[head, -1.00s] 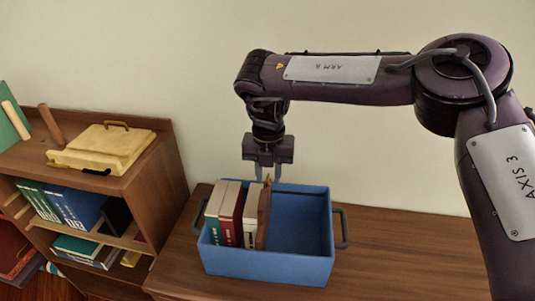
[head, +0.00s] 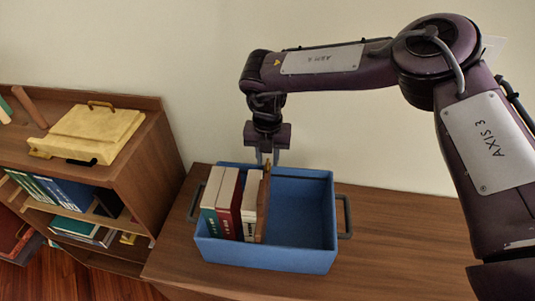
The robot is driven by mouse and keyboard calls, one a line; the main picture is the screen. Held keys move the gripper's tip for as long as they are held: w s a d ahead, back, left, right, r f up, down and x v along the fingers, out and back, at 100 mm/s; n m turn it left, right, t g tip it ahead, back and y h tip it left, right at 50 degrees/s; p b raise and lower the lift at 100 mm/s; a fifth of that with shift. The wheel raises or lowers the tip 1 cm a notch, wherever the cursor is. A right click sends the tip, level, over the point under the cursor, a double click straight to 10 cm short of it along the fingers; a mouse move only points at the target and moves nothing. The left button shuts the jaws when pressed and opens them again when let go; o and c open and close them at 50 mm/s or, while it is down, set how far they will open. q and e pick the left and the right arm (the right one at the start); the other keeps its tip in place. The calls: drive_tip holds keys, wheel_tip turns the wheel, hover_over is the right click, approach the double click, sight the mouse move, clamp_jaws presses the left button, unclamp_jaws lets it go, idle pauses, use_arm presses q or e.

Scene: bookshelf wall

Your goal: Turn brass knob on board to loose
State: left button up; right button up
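A brown wooden board (head: 263,210) stands upright in the blue crate, at the right end of a row of books. A small brass-coloured piece, which looks like the knob (head: 268,164), shows at the board's top edge. My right gripper (head: 267,160) points down over the board from behind the crate. Its two fingers are apart, with the brass piece showing between or just below their tips; whether they touch it is too small to tell. My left gripper is not in view.
The blue crate (head: 322,235) has dark side handles and an empty right half. It stands on a wooden cabinet top (head: 400,235) that is clear on the right. A shelf unit (head: 150,160) at left carries a yellow case (head: 90,130) and books.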

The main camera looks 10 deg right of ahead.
drive_tip(key=shift+s+f, duration=0.1)
drive_tip(key=shift+f, duration=0.15)
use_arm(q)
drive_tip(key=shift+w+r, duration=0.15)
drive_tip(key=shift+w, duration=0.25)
use_arm(e)
clamp_jaws()
drive_tip(key=shift+n, duration=0.3)
drive_tip(key=n, duration=0.4)
drive_tip(key=shift+a, duration=0.1)
drive_tip(key=n, duration=0.4)
drive_tip(key=shift+a+n, duration=0.1)
drive_tip(key=shift+n, duration=0.3)
drive_tip(key=n, duration=0.4)
drive_tip(key=shift+r+n, duration=0.1)
drive_tip(key=shift+n, duration=0.2)
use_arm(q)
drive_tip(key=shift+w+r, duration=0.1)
use_arm(e)
drive_tip(key=shift+a+n, duration=0.1)
drive_tip(key=shift+n, duration=1.8)
